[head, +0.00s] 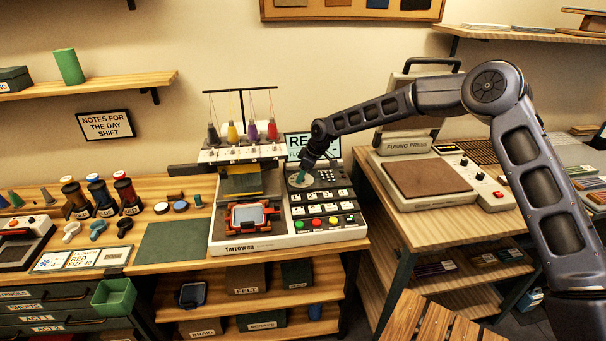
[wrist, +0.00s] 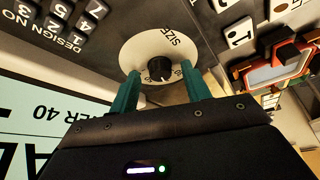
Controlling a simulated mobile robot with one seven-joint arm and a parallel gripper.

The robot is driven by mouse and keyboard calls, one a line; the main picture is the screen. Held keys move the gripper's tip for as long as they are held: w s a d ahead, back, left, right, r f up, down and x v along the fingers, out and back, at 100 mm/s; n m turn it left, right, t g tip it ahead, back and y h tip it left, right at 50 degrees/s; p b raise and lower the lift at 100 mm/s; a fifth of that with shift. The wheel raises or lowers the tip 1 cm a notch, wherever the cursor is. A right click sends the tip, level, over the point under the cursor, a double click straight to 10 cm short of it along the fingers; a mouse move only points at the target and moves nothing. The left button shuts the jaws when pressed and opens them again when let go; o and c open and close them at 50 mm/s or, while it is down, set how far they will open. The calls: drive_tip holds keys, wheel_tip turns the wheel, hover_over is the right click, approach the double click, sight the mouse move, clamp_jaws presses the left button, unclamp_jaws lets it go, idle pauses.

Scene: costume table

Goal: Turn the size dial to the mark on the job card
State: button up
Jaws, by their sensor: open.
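The size dial is a dark round knob (wrist: 160,69) on a pale disc marked SIZE, in the wrist view. Small numbers on the disc are partly hidden and too small to read surely. My gripper (wrist: 160,76) is open, with one teal finger on each side of the knob; I cannot tell whether they touch it. In the head view my gripper (head: 300,178) is over the embroidery machine's panel and hides the dial. The job card (head: 113,256) lies on the table at the left and appears to read flower, red, size 40.
The machine's screen (wrist: 50,120) shows upside down in the wrist view, with 40 readable. Number keys (wrist: 75,20) and panel buttons (head: 322,208) are close by. A red hoop frame (head: 247,216) sits left of the panel. The fusing press (head: 430,177) stands right.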

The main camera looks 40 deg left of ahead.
drive_tip(key=c, duration=1)
drive_tip(key=shift+s+m+t, duration=0.1)
drive_tip(key=shift+m+t, duration=0.2)
drive_tip(key=shift+m, duration=0.5)
drive_tip(key=o, duration=1)
drive_tip(key=shift+r, duration=0.1)
drive_tip(key=v, duration=1)
drive_tip(key=shift+d+r, duration=0.2)
drive_tip(key=shift+d, duration=0.1)
